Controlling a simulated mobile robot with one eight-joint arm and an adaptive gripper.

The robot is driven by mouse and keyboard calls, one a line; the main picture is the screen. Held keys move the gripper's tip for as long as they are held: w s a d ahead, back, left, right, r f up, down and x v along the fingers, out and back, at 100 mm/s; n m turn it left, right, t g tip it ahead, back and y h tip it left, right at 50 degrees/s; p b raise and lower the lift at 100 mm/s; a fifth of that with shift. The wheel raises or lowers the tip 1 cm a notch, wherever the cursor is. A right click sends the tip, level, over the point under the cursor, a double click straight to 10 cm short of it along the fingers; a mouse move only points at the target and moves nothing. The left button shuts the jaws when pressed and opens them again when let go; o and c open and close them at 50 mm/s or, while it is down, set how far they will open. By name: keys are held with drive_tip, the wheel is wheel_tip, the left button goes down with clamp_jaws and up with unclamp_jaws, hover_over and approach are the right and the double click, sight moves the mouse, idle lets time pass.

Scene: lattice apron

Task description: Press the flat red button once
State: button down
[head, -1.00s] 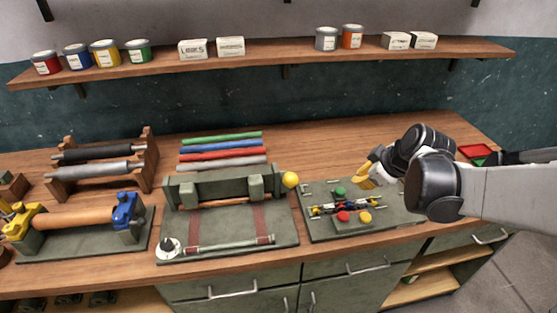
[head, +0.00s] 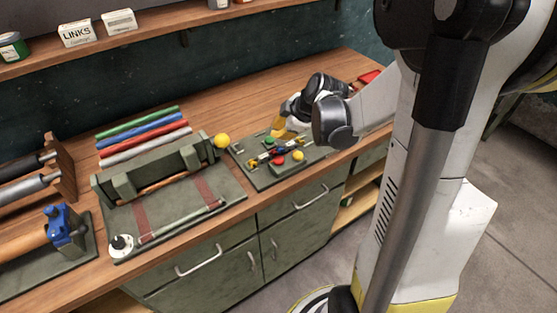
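The red button (head: 278,160) is a small round cap on a raised green box at the front of a dark green panel (head: 259,178) on the bench. A yellow button (head: 298,155) sits just right of it on the same box. A green button (head: 269,140) is farther back on the panel.
A roller fixture with a yellow ball knob (head: 222,140) stands just left of the panel. Colored rods (head: 145,136) lie behind it. A red tray (head: 369,76) is at the back right. Cabinets with handles (head: 311,197) are below the bench. A shelf (head: 150,32) runs above.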

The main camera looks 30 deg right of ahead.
sight(277, 157)
wheel_tip(277, 157, down, 8)
drive_tip(key=b, duration=0.6)
drive_tip(key=shift+r, duration=0.1)
idle(1.0)
drive_tip(key=shift+f+b, duration=0.35)
drive_tip(key=shift+f, duration=0.05)
drive_tip(key=shift+f+b, duration=0.85)
drive_tip(key=shift+f, duration=0.1)
idle(0.8)
drive_tip(key=shift+r, duration=0.15)
drive_tip(key=shift+r+p, duration=1.1)
drive_tip(key=shift+r, duration=0.15)
wheel_tip(277, 157, up, 5)
drive_tip(key=p, duration=0.4)
